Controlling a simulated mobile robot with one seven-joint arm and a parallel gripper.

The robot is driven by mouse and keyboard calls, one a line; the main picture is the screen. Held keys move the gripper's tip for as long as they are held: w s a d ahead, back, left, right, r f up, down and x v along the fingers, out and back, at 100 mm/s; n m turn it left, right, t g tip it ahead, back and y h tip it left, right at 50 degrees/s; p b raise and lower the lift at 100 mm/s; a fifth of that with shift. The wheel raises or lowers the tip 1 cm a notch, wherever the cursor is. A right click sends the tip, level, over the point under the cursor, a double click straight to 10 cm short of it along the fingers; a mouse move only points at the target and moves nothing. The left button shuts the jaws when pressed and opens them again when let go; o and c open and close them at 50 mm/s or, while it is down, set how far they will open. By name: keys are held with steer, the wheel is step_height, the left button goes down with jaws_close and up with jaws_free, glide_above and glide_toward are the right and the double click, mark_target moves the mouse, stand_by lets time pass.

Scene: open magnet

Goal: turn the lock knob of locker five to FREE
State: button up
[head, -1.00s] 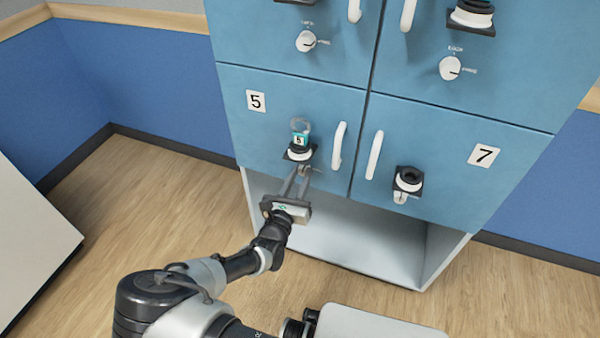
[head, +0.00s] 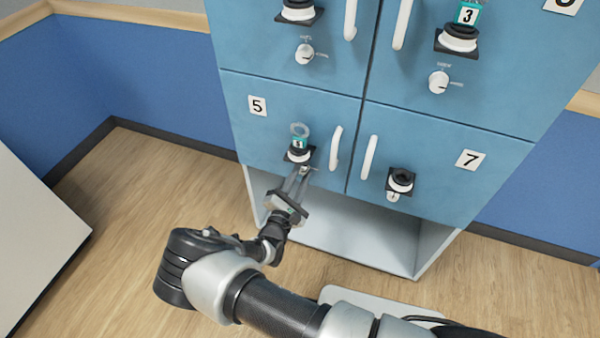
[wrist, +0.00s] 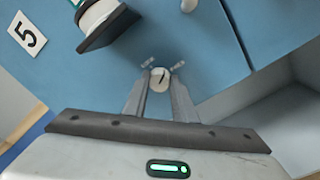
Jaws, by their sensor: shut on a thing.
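Locker five is the lower left blue door (head: 262,132) with a white "5" label (head: 258,106); the label also shows in the wrist view (wrist: 27,33). Its lock knob (wrist: 159,79) is a small round white knob with a dark pointer line, low on the door below a black holder. Two small markings sit beside the knob, too small to read. My gripper (head: 301,173) is at the knob from below, its two fingers on either side and shut on it. In the head view the fingers mostly hide the knob.
Above the knob a black and white holder (head: 299,156) carries a teal tag and ring; it juts out close to my gripper. A white door handle (head: 335,148) stands to the right. Locker seven (head: 450,185) is beside it. An open white bay (head: 350,235) lies below.

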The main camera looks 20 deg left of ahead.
steer(key=m+p, duration=0.1)
steer(key=m, duration=0.4)
steer(key=shift+w, duration=0.1)
steer(key=shift+m+h, duration=0.3)
steer(key=shift+m, duration=0.2)
steer(key=o, duration=1)
steer(key=shift+o, duration=0.2)
steer(key=s+a+p, duration=0.1)
steer(key=s, duration=1.6)
steer(key=shift+s+a+f, duration=0.15)
steer(key=shift+s+f, duration=0.05)
steer(key=shift+f, duration=0.2)
steer(key=shift+r, duration=0.1)
